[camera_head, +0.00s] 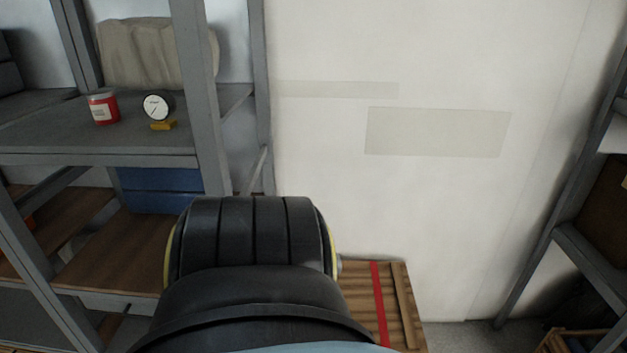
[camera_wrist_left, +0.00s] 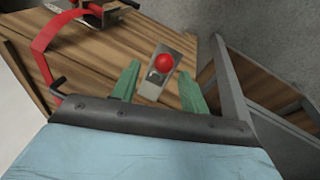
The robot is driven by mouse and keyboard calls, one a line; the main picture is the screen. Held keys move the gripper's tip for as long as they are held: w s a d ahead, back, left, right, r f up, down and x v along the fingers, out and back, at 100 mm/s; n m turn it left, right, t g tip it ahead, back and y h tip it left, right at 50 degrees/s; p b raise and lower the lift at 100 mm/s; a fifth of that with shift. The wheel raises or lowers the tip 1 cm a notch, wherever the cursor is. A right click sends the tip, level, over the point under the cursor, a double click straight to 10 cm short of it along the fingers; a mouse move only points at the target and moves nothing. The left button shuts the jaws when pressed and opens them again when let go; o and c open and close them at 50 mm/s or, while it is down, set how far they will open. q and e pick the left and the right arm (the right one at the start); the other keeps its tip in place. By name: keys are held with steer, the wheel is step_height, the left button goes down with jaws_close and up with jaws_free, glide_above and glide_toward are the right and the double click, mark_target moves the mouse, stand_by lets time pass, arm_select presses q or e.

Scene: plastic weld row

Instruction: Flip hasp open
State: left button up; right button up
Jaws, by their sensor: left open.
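In the left wrist view, a grey metal hasp plate (camera_wrist_left: 153,87) with a round red knob (camera_wrist_left: 164,62) lies on the face of a wooden crate (camera_wrist_left: 93,60). My left gripper (camera_wrist_left: 159,72) is open, its two green fingers on either side of the plate in the picture. I cannot tell whether they touch it. The head view shows the crate's slatted top (camera_head: 355,282) with a red strap (camera_head: 378,300). My own dark arm hides the rest of the crate, the hasp and the left gripper there. The right gripper is not in view.
A grey shelf rack (camera_head: 185,100) stands at the left, holding a red tin (camera_head: 102,108), a dial gauge (camera_head: 157,106) and a blue box (camera_head: 160,190). A white wall (camera_head: 420,210) stands behind the crate. Another rack (camera_head: 560,220) stands at the right.

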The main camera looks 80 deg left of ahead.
arm_select(q)
steer(key=p+v, duration=1)
steer(key=v, duration=0.2)
steer(key=shift+r+p, duration=0.2)
steer(key=shift+p, duration=0.15)
